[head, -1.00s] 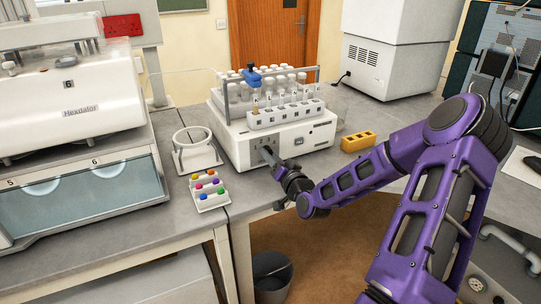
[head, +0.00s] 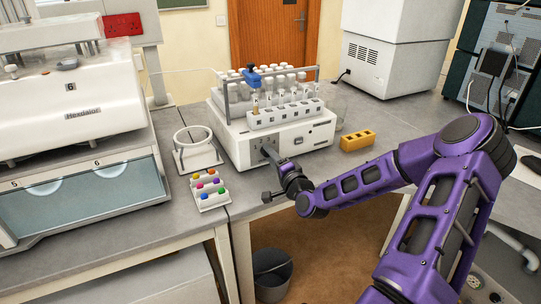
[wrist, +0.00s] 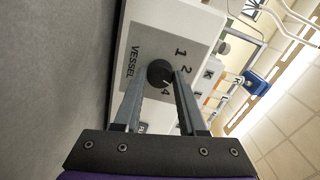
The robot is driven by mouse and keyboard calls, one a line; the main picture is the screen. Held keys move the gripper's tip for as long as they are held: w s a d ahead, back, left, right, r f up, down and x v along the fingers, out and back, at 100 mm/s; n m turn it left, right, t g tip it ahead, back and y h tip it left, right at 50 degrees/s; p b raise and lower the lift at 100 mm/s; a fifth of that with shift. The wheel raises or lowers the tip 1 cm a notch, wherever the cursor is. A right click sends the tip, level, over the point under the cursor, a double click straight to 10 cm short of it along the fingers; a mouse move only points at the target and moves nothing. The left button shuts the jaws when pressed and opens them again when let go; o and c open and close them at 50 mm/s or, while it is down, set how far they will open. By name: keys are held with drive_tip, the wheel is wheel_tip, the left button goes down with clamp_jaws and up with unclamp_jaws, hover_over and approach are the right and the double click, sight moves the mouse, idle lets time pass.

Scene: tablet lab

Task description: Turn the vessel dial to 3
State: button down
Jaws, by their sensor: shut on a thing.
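The vessel dial (wrist: 158,73) is a round black knob on the white front panel of the sampling machine (head: 235,148). In the wrist view the word VESSEL and the numbers 1, 2 and 4 show around it. The 3 is not visible; a finger covers part of the panel between 2 and 4. A small light mark on the knob points toward that covered side. My gripper (wrist: 163,82) is shut on the dial, one finger on each side. In the head view my gripper (head: 268,153) reaches the machine's front panel, and the dial is hidden there.
A rack of vials (head: 285,115) and a blue part (head: 251,75) sit on the machine. A white ring stand (head: 196,152) and a tray of coloured caps (head: 209,190) stand to the left.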

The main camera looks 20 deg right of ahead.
idle(0.3)
drive_tip(key=shift+c, duration=2.3)
unclamp_jaws()
drive_tip(key=shift+s, duration=0.15)
drive_tip(key=s+p, duration=0.3)
drive_tip(key=s, duration=1.4)
drive_tip(key=shift+d, duration=0.25)
